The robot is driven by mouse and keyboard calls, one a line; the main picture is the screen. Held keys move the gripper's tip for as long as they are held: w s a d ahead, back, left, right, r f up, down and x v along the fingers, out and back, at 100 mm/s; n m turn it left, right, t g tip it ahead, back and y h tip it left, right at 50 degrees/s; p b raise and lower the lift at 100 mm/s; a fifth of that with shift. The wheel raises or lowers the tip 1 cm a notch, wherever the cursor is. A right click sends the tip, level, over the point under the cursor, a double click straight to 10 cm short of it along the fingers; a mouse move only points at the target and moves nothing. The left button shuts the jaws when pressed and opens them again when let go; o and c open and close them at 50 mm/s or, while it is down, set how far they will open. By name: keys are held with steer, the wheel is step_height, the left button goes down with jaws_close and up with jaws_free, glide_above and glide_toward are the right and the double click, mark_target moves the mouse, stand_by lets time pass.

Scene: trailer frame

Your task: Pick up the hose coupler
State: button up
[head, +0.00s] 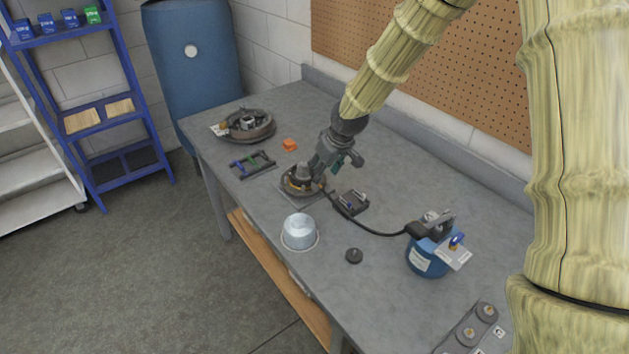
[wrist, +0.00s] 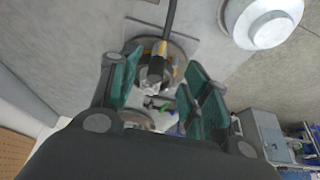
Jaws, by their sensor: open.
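The hose coupler (wrist: 157,68), dark with yellow parts at its sides, sits at the end of a black hose (wrist: 169,22) on a round brownish holder (wrist: 178,52) in the wrist view. In the head view the holder (head: 290,186) rests on a grey plate on the bench; the coupler there is partly hidden by my gripper. My gripper (wrist: 164,80) is open, its green-padded fingers on either side of the coupler in the picture. In the head view my gripper (head: 322,168) points down just above and beside the holder. I cannot tell whether the fingers touch the coupler.
The hose (head: 375,232) runs to a blue canister (head: 425,262) at right. A clear-topped pot (head: 299,232), a black knob (head: 354,256), a small dark tray (head: 350,203), an orange block (head: 290,145) and a rack (head: 252,165) stand around the holder.

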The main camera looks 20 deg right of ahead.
steer(key=shift+w+a+f, duration=0.2)
steer(key=shift+w+f, duration=0.45)
steer(key=shift+f, duration=0.05)
steer(key=shift+a+f+p, duration=0.2)
steer(key=shift+f+p, duration=0.05)
steer(key=shift+p, duration=0.4)
steer(key=w+f+p, duration=0.1)
steer(key=w+f, duration=0.1)
steer(key=f, duration=0.1)
steer(key=shift+w+a, duration=0.1)
steer(key=shift+w, duration=0.05)
steer(key=shift+a+f, duration=0.15)
steer(key=shift+f, duration=0.1)
steer(key=shift+f, duration=0.15)
jaws_close()
